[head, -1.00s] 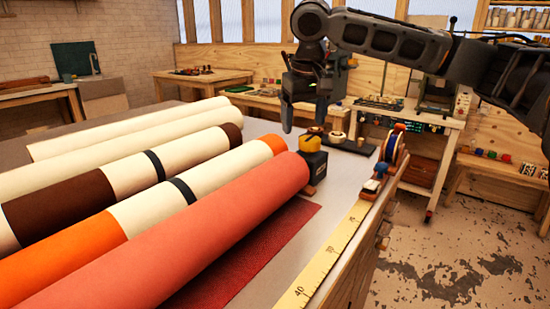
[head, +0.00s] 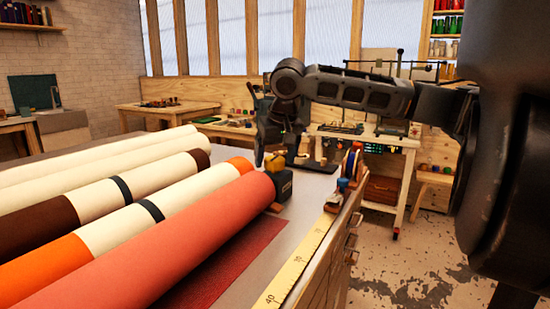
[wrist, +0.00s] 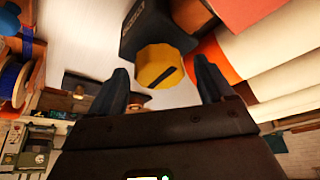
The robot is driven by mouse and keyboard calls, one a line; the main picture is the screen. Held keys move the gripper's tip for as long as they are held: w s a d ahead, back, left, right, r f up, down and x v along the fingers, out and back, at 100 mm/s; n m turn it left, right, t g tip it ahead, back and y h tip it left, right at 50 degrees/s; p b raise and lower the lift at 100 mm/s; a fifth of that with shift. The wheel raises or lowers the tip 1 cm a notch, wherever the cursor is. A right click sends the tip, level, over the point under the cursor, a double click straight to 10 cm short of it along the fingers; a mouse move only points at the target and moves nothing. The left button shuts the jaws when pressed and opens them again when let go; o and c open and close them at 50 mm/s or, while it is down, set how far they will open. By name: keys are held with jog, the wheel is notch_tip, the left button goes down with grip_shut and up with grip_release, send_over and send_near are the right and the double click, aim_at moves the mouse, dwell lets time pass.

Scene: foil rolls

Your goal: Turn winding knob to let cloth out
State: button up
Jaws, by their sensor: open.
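The yellow winding knob (wrist: 163,68) with a dark slot sits on a dark box (wrist: 155,25) in the wrist view. In the head view the knob (head: 273,161) and box (head: 283,184) are at the far end of the red roll (head: 150,245), partly hidden by my gripper. Red cloth (head: 228,265) lies flat beneath and beside that roll. My gripper (wrist: 162,85) is open, its fingers on either side of the knob's place in the wrist view, with nothing held. I cannot tell whether a finger touches the knob.
Cream, brown and orange rolls (head: 100,195) fill the table to the left. A yellow measuring strip (head: 292,265) runs along the right table edge. A blue-rimmed spool (head: 351,163) stands near the far right corner.

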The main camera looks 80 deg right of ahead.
jog(key=shift+d+f, duration=0.1)
jog(key=shift+f, duration=0.05)
jog(key=shift+c, duration=0.3)
jog(key=c, duration=1)
